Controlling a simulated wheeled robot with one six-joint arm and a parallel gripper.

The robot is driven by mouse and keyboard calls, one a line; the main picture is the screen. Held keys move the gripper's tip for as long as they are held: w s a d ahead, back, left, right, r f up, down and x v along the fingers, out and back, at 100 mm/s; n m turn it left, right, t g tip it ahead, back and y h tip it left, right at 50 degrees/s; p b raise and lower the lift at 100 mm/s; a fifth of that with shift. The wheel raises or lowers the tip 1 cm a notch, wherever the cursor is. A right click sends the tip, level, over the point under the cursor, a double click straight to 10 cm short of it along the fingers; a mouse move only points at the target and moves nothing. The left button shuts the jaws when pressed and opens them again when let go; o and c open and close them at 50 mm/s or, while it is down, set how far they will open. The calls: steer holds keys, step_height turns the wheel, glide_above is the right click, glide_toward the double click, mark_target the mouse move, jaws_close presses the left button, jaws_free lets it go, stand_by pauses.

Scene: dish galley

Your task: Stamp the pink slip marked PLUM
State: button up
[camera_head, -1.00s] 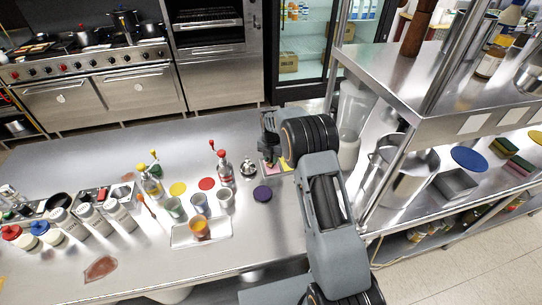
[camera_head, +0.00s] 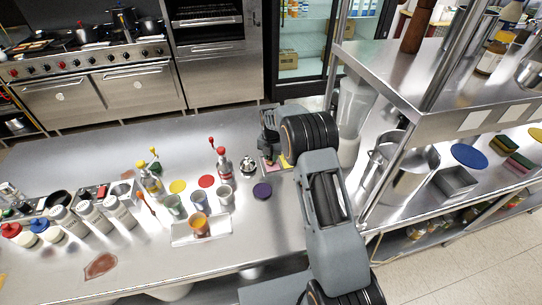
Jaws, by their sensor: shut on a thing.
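My gripper (camera_head: 270,153) points down at the right part of the steel counter, shut on a small stamp that is mostly hidden by the fingers. A pink slip (camera_head: 268,171) lies right under it, partly covered by the gripper. A yellow slip (camera_head: 286,162) lies just to its right, partly behind my arm. The writing on the slips is too small to read. I cannot tell whether the stamp touches the pink slip.
A silver bell-like item (camera_head: 248,166) and a dark purple disc (camera_head: 262,191) are close to the gripper. A red-topped bottle (camera_head: 223,164), cups and a tray (camera_head: 183,240) stand further left. A shelf unit (camera_head: 470,100) rises at the right.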

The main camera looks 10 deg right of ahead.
steer(key=shift+s+f+b, duration=0.1)
steer(key=shift+f+b, duration=0.4)
steer(key=shift+f, duration=0.15)
stand_by(1.4)
steer(key=shift+r, duration=0.1)
steer(key=shift+r+p, duration=1.95)
steer(key=shift+r, duration=1.6)
